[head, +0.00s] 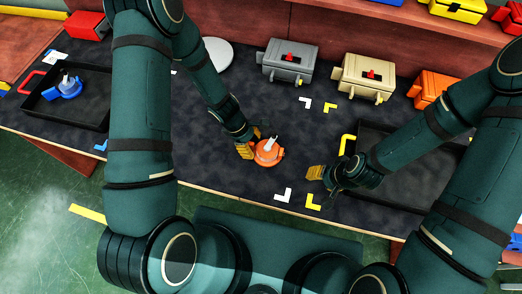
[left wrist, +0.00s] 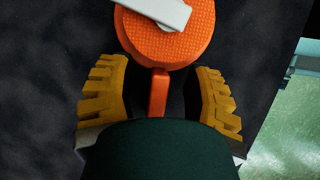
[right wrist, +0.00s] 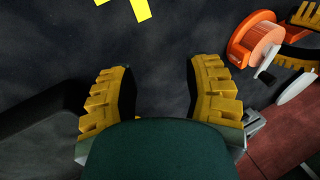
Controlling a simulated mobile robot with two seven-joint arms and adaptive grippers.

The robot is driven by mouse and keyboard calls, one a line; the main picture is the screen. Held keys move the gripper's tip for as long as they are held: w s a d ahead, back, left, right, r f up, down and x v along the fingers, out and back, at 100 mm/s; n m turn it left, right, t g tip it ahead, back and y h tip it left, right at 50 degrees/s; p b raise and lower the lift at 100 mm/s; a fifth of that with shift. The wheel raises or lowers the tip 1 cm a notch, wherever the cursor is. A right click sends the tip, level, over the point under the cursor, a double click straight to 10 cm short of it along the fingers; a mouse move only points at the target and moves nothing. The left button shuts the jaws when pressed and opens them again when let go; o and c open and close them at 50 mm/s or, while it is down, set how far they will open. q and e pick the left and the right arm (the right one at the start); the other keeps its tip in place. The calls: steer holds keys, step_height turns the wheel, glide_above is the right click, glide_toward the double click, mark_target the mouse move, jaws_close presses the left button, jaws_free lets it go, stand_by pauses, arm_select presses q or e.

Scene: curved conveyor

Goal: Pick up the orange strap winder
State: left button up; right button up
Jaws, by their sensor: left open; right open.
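The orange strap winder (head: 268,152) lies on the dark table mat near its front edge, with a white part on top. In the left wrist view the strap winder (left wrist: 165,40) shows its round body just beyond the fingertips, and its narrow orange handle (left wrist: 159,92) lies between the two yellow fingers. My left gripper (head: 247,147) is open at the winder's left side; the fingers stand apart from the handle. My right gripper (head: 318,183) is open and empty to the right. The right wrist view also shows the winder (right wrist: 258,42) at the upper right, apart from the right gripper (right wrist: 160,95).
A black tray (head: 398,185) lies at right under my right arm. Another black tray (head: 88,115) at left holds a blue winder (head: 68,89). Grey (head: 288,62), beige (head: 364,78) and orange (head: 430,88) boxes stand behind. White and yellow corner marks lie on the mat.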

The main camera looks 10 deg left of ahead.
arm_select(q)
steer(key=shift+d+f, duration=0.25)
steer(key=shift+f, duration=0.35)
jaws_close()
